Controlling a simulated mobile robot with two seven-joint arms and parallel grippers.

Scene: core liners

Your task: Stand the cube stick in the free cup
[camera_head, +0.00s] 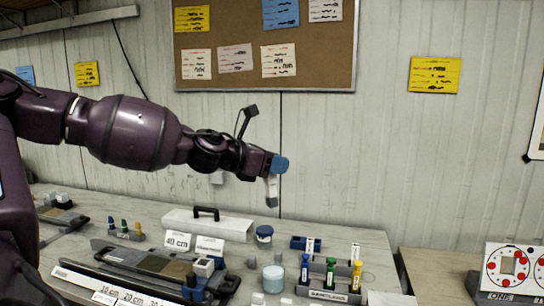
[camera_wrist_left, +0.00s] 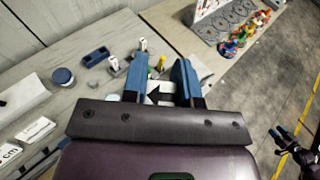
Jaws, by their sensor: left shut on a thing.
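My left gripper (camera_head: 279,164) is above the back of the table, its blue fingers shut on a short white and grey stick (camera_head: 271,189). The stick hangs below the fingers, clear of the tabletop. In the left wrist view the two blue fingers (camera_wrist_left: 158,84) stand apart; what is between them is mostly dark and hard to make out. A dark rack (camera_head: 336,295) at the front right holds upright blue (camera_head: 305,268), green (camera_head: 331,272) and yellow (camera_head: 356,274) pieces. I cannot tell which cup is free. A dark jointed part at the wrist view's right edge seems to be my right gripper (camera_wrist_left: 290,135).
A blue tray (camera_head: 299,243) and a blue-lidded jar (camera_head: 264,234) stand below the gripper. A long grey core tray (camera_head: 140,262) fills the front left. A second table (camera_head: 436,268) is at right.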

